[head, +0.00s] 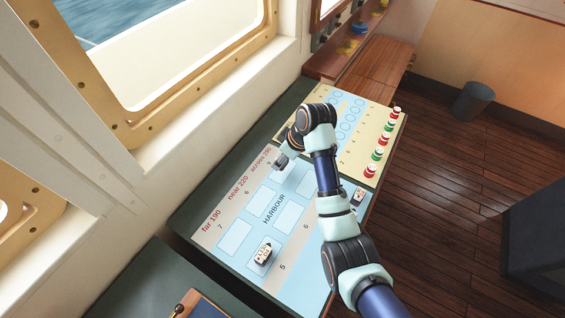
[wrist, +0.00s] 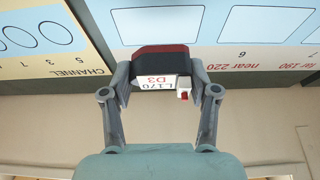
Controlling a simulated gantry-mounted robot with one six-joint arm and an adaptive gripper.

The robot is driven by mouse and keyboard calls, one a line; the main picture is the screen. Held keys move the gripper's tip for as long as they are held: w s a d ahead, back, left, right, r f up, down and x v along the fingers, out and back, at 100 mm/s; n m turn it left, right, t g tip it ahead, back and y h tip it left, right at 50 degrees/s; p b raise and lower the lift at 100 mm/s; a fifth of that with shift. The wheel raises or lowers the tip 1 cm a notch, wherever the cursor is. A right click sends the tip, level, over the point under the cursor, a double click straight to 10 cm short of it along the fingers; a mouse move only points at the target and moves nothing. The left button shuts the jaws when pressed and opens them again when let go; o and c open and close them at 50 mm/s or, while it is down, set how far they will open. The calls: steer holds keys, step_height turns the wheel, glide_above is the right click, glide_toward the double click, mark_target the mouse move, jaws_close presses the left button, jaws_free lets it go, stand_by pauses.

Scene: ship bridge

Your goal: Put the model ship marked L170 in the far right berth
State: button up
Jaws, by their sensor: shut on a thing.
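The model ship marked L170 (wrist: 158,84) shows in the wrist view, with a dark red and black hull and a white top that also reads D3. My gripper (wrist: 160,74) is shut on its sides and holds it at the edge of the harbour chart as this view shows it. In the head view my gripper (head: 281,163) is over the chart's upper end, near the "across" lettering; the ship is mostly hidden there. The harbour chart (head: 292,249) has pale blue berths; berths (head: 235,238), (head: 289,217) and (head: 262,203) are empty.
A white-topped ship (head: 264,253) stands in the berth nearest the camera. Another small ship (head: 357,195) is at the chart's right edge, beside my arm. A yellow channel chart (head: 361,132) with several red and green markers (head: 377,154) lies beyond. The wall and window are left.

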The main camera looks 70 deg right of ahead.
steer(key=shift+f+p, duration=0.3)
steer(key=shift+f, duration=1.65)
steer(key=shift+f, duration=0.15)
steer(key=o, duration=1)
